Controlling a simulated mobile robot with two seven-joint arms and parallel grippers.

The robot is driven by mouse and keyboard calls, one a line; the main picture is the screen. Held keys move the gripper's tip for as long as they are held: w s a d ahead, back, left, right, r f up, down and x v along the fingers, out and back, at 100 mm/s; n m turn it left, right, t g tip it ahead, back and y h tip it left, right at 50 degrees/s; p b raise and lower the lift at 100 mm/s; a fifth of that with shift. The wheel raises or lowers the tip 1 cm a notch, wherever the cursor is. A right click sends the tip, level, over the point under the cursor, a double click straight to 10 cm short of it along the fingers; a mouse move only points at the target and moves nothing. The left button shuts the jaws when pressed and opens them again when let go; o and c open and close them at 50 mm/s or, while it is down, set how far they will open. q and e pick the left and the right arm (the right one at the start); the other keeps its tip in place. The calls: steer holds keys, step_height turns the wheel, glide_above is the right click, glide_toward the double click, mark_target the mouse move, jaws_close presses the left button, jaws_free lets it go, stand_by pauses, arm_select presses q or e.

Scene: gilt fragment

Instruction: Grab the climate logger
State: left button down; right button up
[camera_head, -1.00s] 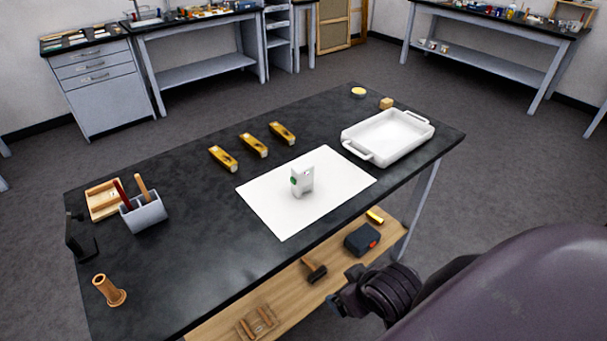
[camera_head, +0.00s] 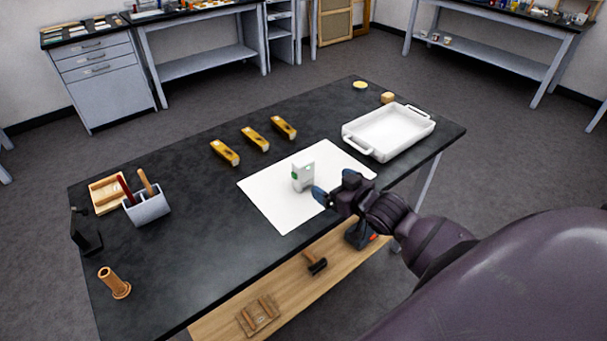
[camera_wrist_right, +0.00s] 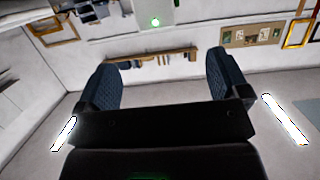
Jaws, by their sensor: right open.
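The climate logger appears to be the small white upright device (camera_head: 303,177) with a green mark on its side. It stands on a white sheet (camera_head: 272,205) on the dark table. My right gripper (camera_head: 336,186) is just right of and nearer than the device in the head view, open and apart from it. In the right wrist view its two blue-padded fingers (camera_wrist_right: 165,70) are spread with nothing between them. A pale patch with a green spot shows at the top there; I cannot tell if it is the device. My left gripper is not in view.
A white tray (camera_head: 348,142) stands right of the sheet. Several yellow tools (camera_head: 254,139) lie behind it. A grey holder (camera_head: 148,210) with handles and a wooden tray (camera_head: 104,205) are at left, a brown cylinder (camera_head: 115,284) at the front left. A lower wooden shelf (camera_head: 290,291) holds tools.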

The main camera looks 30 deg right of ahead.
mark_target(305, 163)
steer(key=shift+t, duration=0.4)
steer(key=shift+w+f, duration=0.25)
steer(key=shift+w, duration=1.65)
steer(key=shift+w+f, duration=0.3)
steer(key=shift+w, duration=1.65)
steer(key=shift+w+f, duration=0.25)
steer(key=shift+w, duration=1.65)
steer(key=c, duration=1.1)
steer(key=shift+o, duration=0.2)
steer(key=shift+r, duration=0.1)
